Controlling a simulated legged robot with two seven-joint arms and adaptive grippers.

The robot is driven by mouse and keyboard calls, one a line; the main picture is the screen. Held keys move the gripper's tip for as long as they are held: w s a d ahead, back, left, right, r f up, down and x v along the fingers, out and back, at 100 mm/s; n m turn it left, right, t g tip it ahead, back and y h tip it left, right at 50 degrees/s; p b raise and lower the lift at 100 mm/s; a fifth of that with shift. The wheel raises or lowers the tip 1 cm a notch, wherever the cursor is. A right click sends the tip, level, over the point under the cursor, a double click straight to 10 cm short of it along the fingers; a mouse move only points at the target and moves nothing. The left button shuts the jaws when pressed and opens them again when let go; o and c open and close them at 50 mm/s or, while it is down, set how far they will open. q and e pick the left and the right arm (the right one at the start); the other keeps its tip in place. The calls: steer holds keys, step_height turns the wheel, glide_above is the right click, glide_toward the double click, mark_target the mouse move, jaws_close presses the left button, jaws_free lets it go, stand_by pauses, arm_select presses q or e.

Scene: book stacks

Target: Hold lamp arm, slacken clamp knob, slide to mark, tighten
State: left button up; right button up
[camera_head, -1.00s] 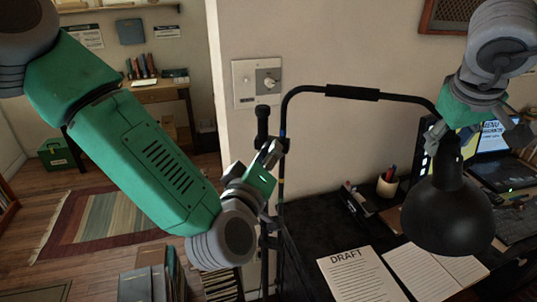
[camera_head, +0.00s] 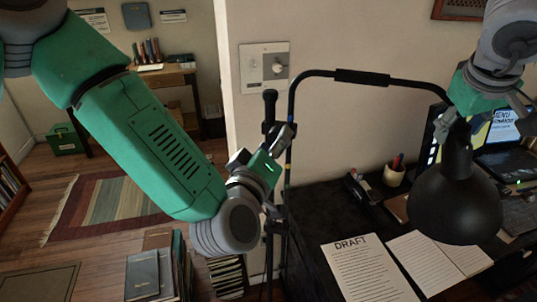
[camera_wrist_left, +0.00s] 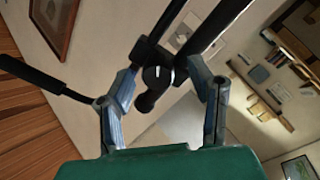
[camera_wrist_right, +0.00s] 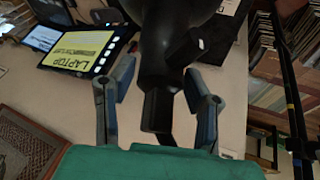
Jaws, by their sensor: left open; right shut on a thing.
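The black lamp has a tall post, a long bent arm (camera_head: 362,76) with a thick sleeve, and a dome shade (camera_head: 458,203) at its right end. A clamp with a dark knob (camera_wrist_left: 160,74) sits by the post; small coloured bands (camera_head: 287,168) show on the post. My left gripper (camera_head: 280,150) is at the clamp. In the left wrist view its fingers (camera_wrist_left: 166,92) stand apart on either side of the knob, with gaps. My right gripper (camera_head: 447,122) is shut on the lamp's neck (camera_wrist_right: 160,85) above the shade; its fingers hide part of the contact.
A dark desk under the lamp holds a DRAFT sheet (camera_head: 367,270), another paper (camera_head: 432,262), a pen cup (camera_head: 394,175) and a laptop (camera_head: 503,150). A wall switch panel (camera_head: 264,68) is behind the post. Books (camera_head: 155,272) are stacked on the floor at lower left.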

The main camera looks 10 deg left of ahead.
steer(key=o, duration=1.4)
arm_select(q)
steer(key=v, duration=1.1)
steer(key=shift+s, duration=0.2)
arm_select(e)
steer(key=shift+s+d, duration=0.1)
arm_select(q)
steer(key=shift+f, duration=0.1)
arm_select(e)
steer(key=shift+r, duration=0.15)
steer(key=v, duration=1.1)
steer(key=shift+s+r, duration=0.15)
steer(key=shift+r, duration=0.1)
